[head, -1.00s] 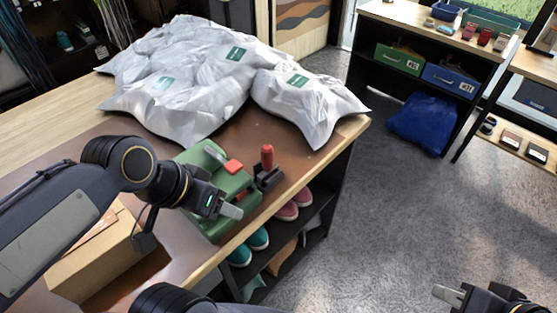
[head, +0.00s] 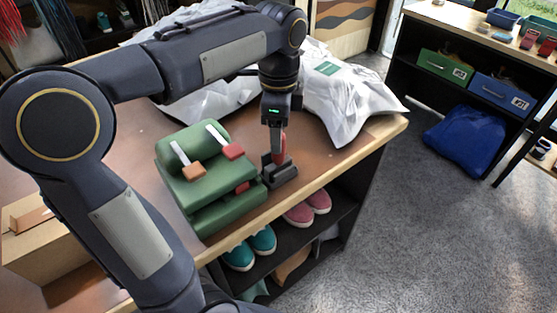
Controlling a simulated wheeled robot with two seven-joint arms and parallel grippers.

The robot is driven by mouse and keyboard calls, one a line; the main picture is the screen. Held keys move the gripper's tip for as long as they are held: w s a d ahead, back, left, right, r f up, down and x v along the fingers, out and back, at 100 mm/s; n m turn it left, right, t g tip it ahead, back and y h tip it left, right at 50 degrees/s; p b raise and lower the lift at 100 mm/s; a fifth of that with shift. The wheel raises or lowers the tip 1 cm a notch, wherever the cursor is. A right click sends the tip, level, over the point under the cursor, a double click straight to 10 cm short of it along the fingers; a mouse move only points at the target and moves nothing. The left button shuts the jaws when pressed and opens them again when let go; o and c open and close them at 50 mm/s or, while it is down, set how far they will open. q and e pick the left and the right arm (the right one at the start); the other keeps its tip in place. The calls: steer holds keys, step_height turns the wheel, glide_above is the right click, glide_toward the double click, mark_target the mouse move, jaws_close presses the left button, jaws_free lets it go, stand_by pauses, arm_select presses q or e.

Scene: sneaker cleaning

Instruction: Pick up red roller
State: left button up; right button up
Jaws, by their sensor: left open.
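The red roller (head: 281,152) stands upright in a small dark holder (head: 281,176) near the table's front edge. My left gripper (head: 276,146) points down over it from above, with its open fingers at the roller's upper part. A finger and the gripper body hide much of the roller, so I cannot tell whether the fingers touch it. My right gripper is out of view.
A green stand (head: 205,200) with brush-like tools, one orange-ended and one red-ended, sits just left of the holder. Silver bags (head: 345,100) lie behind. A cardboard box (head: 35,240) is at left. Teal and pink shoes (head: 300,213) sit on the shelf below.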

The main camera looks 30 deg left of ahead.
mark_target(278, 156)
arm_select(q)
steer(key=shift+f, duration=1.45)
steer(key=c, duration=1.1)
steer(key=shift+r, duration=0.1)
